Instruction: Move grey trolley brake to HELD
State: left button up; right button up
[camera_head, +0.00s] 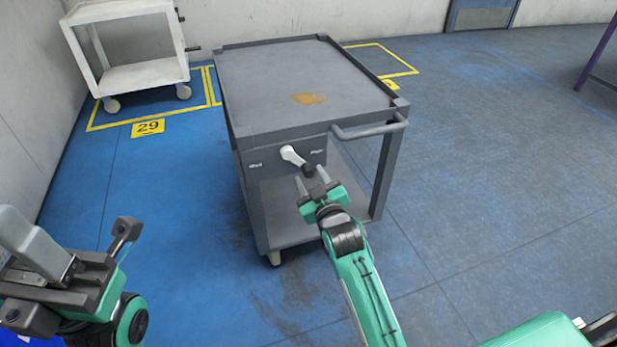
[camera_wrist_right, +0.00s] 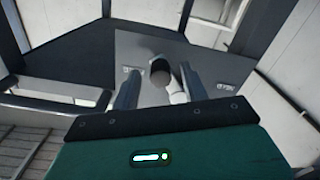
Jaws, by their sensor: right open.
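The grey trolley (camera_head: 285,130) stands in the middle of the head view. Its brake is a white lever (camera_head: 291,155) with a dark knob (camera_head: 308,170) on the front panel, slanting down and right from its pivot. A small label sits on each side of the lever; neither is readable. My right gripper (camera_head: 311,180) is open at the knob. In the right wrist view, the knob (camera_wrist_right: 160,73) and white lever (camera_wrist_right: 178,93) appear between the two fingers; contact is unclear. My left gripper (camera_head: 45,250) is at the lower left, away from the trolley, its jaw opening unclear.
The trolley's handle (camera_head: 370,131) sticks out right of the brake panel. A white trolley (camera_head: 137,75) stands behind at the left near the wall, by a yellow 29 floor sign (camera_head: 148,128). The floor right of the grey trolley is clear.

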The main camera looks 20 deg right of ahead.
jog(key=shift+w+b, duration=0.35)
jog(key=shift+w, duration=0.9)
grip_shut()
